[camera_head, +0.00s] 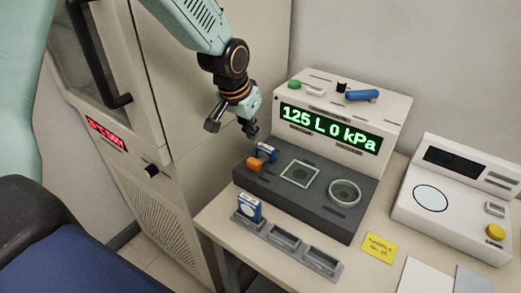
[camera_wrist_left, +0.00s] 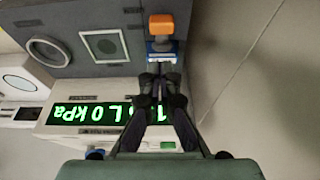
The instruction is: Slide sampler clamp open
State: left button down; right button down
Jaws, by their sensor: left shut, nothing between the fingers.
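The sampler (camera_head: 300,195) is a dark grey deck in front of a light housing with a green display reading "125 L 0 kPa". At the deck's left end are an orange block (camera_head: 254,164) and a blue and white piece (camera_head: 267,150), which look like the clamp. The wrist view also shows the orange block (camera_wrist_left: 161,27) and the blue and white piece (camera_wrist_left: 161,52). My left gripper (camera_head: 251,130) is shut and empty, just above and behind the blue piece. In the wrist view its fingertips (camera_wrist_left: 160,78) are close to that piece; contact is unclear. My right gripper is out of view.
A blue and white cassette (camera_head: 249,207) stands in a grey slotted rack (camera_head: 287,248) in front. A white device with a yellow knob (camera_head: 495,231) is at the right, a yellow label (camera_head: 379,247) on the table. A tall beige cabinet (camera_head: 190,130) stands close at the left.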

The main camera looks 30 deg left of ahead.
aim_at(258, 161)
pick_arm(q)
jog(key=shift+a+f, duration=0.15)
jog(key=shift+f, duration=0.05)
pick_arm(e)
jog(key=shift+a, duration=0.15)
pick_arm(q)
jog(key=b+x, duration=0.1)
jog(key=x, duration=0.7)
jog(key=shift+w+f, duration=0.2)
jog(key=shift+f, duration=0.05)
jog(key=shift+w+d+f, duration=0.1)
jog(key=shift+d+f, duration=0.1)
jog(key=shift+f, duration=0.3)
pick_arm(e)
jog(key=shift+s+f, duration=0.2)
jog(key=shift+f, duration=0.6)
